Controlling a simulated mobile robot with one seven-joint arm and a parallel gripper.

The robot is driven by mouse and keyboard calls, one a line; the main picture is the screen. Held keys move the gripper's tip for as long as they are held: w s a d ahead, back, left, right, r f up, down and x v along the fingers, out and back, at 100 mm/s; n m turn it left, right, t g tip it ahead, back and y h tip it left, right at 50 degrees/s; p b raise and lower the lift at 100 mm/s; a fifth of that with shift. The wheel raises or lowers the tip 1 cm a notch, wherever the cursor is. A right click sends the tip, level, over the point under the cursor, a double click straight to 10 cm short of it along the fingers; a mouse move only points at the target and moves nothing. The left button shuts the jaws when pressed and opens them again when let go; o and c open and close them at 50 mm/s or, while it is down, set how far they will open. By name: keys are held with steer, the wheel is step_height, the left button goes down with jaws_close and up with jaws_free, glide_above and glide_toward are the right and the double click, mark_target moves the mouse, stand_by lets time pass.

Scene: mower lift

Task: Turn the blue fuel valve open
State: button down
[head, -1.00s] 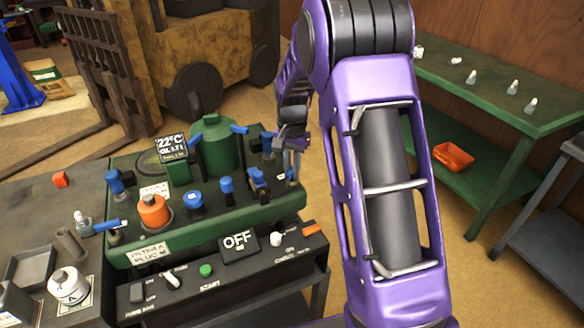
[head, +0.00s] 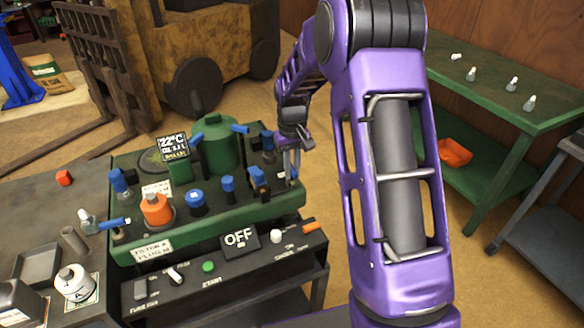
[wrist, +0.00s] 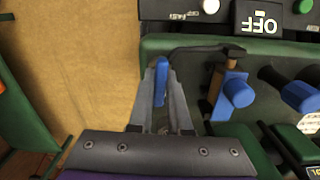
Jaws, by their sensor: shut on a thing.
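The green machine (head: 205,235) stands on the bench with several blue-capped parts on top. My gripper (head: 291,172) reaches down at its right end. In the wrist view, my gripper (wrist: 160,85) is shut on a slim blue lever (wrist: 160,78), which I take to be the fuel valve handle. The lever lies lengthwise between the two grey fingers, close to the machine's end. In the head view the fingers largely hide this lever. The valve's body below it is not clear.
A blue knob (wrist: 237,92) with a brown fitting and a dark hose sits close beside the fingers. An orange cap (head: 156,209) and a control box with an OFF display (head: 239,238) are nearby. Open floor lies right of the machine, before a green shelf (head: 510,110).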

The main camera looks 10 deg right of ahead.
mark_target(292, 168)
steer(key=shift+n, duration=0.5)
steer(key=c, duration=0.9)
jaws_free()
steer(key=shift+o, duration=0.2)
step_height(292, 168, up, 18)
steer(key=p, duration=0.2)
steer(key=shift+f, duration=0.25)
